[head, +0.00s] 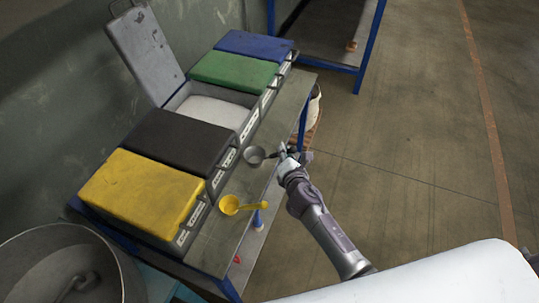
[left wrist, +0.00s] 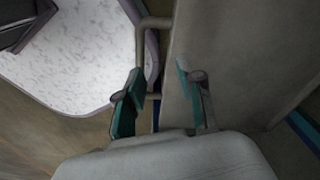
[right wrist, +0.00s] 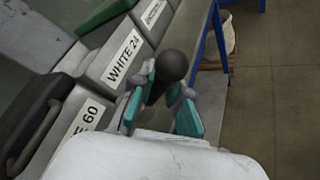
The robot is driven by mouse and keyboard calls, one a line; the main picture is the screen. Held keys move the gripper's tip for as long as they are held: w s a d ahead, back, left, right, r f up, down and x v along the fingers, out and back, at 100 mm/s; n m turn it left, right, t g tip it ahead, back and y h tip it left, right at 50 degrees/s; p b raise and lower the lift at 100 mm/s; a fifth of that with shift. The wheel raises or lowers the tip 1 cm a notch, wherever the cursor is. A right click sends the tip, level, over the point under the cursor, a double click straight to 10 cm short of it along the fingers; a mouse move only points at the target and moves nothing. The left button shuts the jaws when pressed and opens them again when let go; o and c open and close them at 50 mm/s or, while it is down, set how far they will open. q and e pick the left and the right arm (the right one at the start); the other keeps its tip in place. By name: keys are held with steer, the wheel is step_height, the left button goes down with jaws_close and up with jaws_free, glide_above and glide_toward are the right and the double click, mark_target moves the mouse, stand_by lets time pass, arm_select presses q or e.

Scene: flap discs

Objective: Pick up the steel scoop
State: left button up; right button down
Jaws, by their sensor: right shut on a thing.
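The steel scoop (head: 254,155) is a small grey cup with a dark handle, at the front edge of the bench in the head view. My right gripper (head: 286,151) is at its handle, to the right of the cup. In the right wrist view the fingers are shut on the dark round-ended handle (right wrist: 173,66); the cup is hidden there. Whether the scoop touches the bench is hard to tell. My left gripper (left wrist: 161,92) is open and empty in the left wrist view, away from the scoop.
A row of bins with yellow (head: 143,194), black (head: 175,141), green (head: 234,70) and blue (head: 254,45) lids lines the bench. One bin (head: 208,109) stands open with white contents. A yellow scoop (head: 230,205) lies nearer. A metal drum (head: 120,262) stands lower left. Floor at right is clear.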

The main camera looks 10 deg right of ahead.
steer(key=shift+r, duration=0.55)
steer(key=r, duration=0.1)
steer(key=r+p, duration=0.1)
steer(key=r, duration=0.1)
steer(key=shift+d+r+p, duration=0.3)
steer(key=shift+r+p, duration=0.05)
steer(key=shift+r, duration=0.05)
steer(key=w+d+r, duration=0.1)
steer(key=d+r, duration=0.5)
steer(key=d, duration=0.5)
steer(key=shift+w, duration=0.15)
steer(key=shift+r, duration=0.1)
steer(key=c, duration=1.7)
jaws_free()
jaws_close()
steer(key=shift+a, duration=0.1)
